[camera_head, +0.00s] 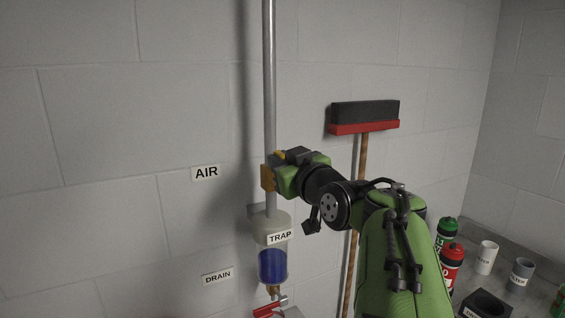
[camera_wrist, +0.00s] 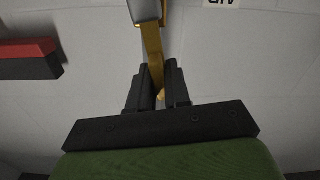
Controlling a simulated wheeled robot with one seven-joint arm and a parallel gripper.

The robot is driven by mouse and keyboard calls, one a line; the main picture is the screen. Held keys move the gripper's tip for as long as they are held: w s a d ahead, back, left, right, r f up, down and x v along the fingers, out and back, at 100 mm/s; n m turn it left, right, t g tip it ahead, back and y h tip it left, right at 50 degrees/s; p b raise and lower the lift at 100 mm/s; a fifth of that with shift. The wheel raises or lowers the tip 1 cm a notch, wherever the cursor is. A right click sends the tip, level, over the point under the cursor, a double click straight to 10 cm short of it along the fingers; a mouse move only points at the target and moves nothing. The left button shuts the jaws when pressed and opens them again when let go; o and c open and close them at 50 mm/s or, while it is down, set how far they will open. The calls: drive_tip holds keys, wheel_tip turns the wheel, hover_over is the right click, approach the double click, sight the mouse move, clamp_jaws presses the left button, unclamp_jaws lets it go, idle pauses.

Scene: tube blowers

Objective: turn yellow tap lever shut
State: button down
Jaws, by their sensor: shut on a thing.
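The yellow tap lever (camera_wrist: 153,42) runs down from the grey pipe (camera_wrist: 146,11) at the top of the wrist view, and its lower part lies between the dark fingers of my gripper (camera_wrist: 158,85). My gripper is shut on the lever. In the head view my green gripper (camera_head: 284,172) is at the pipe (camera_head: 269,90), just above the trap. A brass-yellow piece (camera_head: 267,178) shows at the pipe there; most of the lever is hidden behind my gripper.
The clear trap (camera_head: 271,240) with blue liquid hangs below, with a red lever (camera_head: 268,309) under it. A red and black broom (camera_head: 364,118) leans on the wall to the right. Bottles (camera_head: 450,266) and cups (camera_head: 486,258) stand on a counter at lower right.

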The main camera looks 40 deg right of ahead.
drive_tip(key=w+a+f+n+b, duration=0.1)
drive_tip(key=a+f+n+b, duration=0.4)
drive_tip(key=n+b, duration=1.1)
drive_tip(key=shift+w+f+b, duration=0.25)
drive_tip(key=shift+f+b, duration=0.65)
drive_tip(key=shift+b, duration=1.2)
drive_tip(key=shift+a, duration=0.1)
drive_tip(key=c, duration=1.2)
unclamp_jaws()
drive_tip(key=shift+o, duration=0.2)
drive_tip(key=b+v, duration=0.1)
drive_tip(key=v, duration=1.4)
drive_tip(key=shift+s+a, duration=0.2)
drive_tip(key=shift+s, duration=0.15)
